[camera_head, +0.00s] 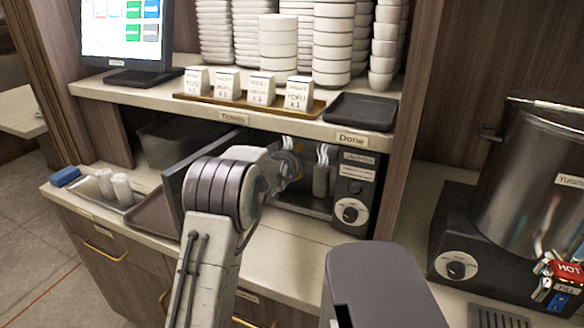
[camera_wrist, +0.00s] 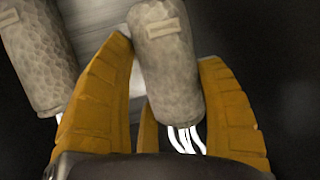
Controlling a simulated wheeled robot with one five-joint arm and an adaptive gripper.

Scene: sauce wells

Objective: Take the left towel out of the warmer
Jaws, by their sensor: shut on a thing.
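The warmer (camera_head: 354,190) stands under the shelf with its dark door (camera_head: 175,180) open to the left. My gripper (camera_head: 291,165) reaches into its opening, its fingers partly hidden by my wrist. In the wrist view my gripper's orange fingers (camera_wrist: 168,60) are shut on a grey-beige rolled towel (camera_wrist: 168,45), with white steam-like strands at its near end. Most of this left towel is hidden in the head view, where only strands show. The right towel (camera_head: 320,182) stands upright in the warmer, and it also shows apart from my fingers in the wrist view (camera_wrist: 40,60).
A shelf edge (camera_head: 225,118) runs just above the warmer opening. A metal tray (camera_head: 96,192) with two pale cylinders and a brown tray (camera_head: 152,215) lie left on the counter. A large pot (camera_head: 530,165) stands at the right. Counter before the warmer is clear.

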